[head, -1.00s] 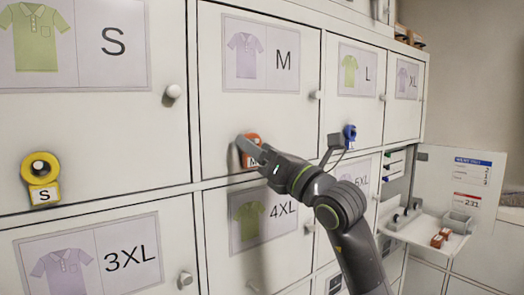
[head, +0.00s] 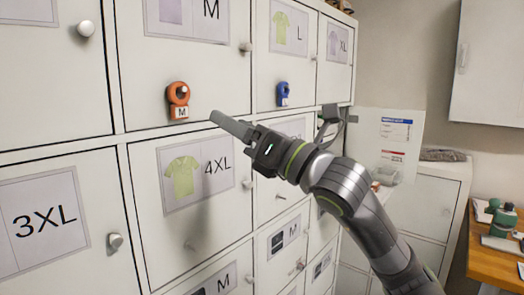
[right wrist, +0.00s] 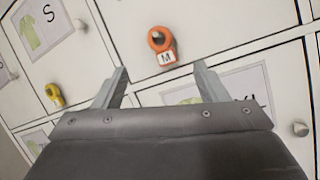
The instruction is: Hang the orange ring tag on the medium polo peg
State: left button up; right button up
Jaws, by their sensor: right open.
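The orange ring tag (head: 178,98) with its white M label hangs on the peg on the door under the purple polo M card (head: 205,10). The pale peg end shows inside the ring, and the tag hangs down against the door. It also shows in the right wrist view (right wrist: 162,46), beyond the fingers. My right gripper (head: 222,119) is open and empty, apart from the tag, to its lower right in the head view. In the right wrist view its two fingers (right wrist: 160,76) stand wide apart with nothing between them. My left gripper is not in view.
A blue ring tag (head: 283,93) hangs under the L card. A yellow ring tag (right wrist: 54,94) hangs under the S card in the right wrist view. Round door knobs (head: 85,29) stick out from the lockers. A wooden table (head: 497,255) stands at the far right.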

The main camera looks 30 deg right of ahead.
jog(key=shift+b+v, duration=1.5)
jog(key=shift+v, duration=0.95)
